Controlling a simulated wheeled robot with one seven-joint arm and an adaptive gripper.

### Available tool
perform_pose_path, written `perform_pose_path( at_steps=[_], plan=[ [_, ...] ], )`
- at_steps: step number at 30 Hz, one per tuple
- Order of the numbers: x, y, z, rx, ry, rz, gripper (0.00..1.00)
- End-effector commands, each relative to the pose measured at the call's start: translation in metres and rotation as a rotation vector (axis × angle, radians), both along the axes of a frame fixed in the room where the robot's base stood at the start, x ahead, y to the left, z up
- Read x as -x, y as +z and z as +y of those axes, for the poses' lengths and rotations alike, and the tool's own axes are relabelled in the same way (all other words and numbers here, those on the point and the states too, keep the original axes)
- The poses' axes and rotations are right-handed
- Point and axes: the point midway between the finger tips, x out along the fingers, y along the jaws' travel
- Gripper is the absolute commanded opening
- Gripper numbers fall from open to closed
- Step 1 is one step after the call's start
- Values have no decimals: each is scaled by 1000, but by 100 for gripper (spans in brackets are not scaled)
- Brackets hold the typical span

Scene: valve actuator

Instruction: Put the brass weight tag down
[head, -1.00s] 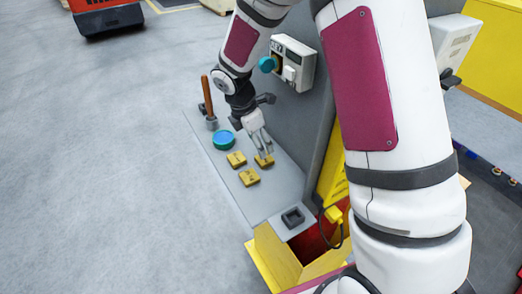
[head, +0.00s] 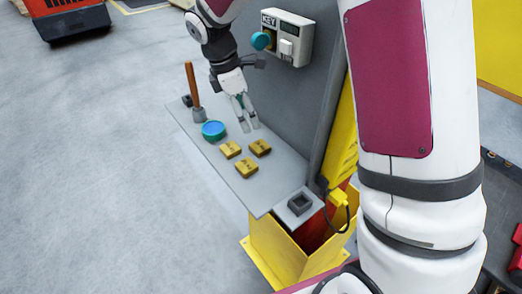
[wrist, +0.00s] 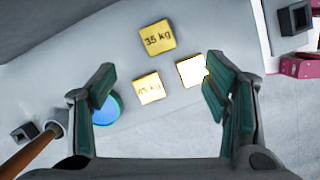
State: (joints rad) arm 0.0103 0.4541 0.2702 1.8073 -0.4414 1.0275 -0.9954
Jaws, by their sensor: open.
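Three square brass weight tags lie flat on the grey shelf (head: 207,150). In the head view, one tag (head: 260,147) lies nearest the grey panel, one (head: 231,149) to its left and one (head: 246,167) in front. In the wrist view, one tag (wrist: 157,38) reads 35 kg and another (wrist: 148,88) appears to read 45 kg. The third (wrist: 192,70) is washed out by glare and partly covered by a finger. My gripper (head: 249,122) is open and empty, apart from the tags, just behind them in the head view.
A blue round disc (head: 213,130) and a wooden-handled tool (head: 192,86) stand at the shelf's far end. A dark square socket (head: 300,203) is at its near end. A KEY box (head: 287,38) is on the panel above. Bare shelf lies between tags and socket.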

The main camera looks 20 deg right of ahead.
Motion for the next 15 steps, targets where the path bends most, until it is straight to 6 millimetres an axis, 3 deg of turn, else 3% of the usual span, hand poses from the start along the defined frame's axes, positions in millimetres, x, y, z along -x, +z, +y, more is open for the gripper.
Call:
perform_pose_path(
  at_steps=[9,15],
  plan=[
    [3,-56,-16,1,2,5,70],
    [3,-71,-20,1,0,2,70]
  ],
)
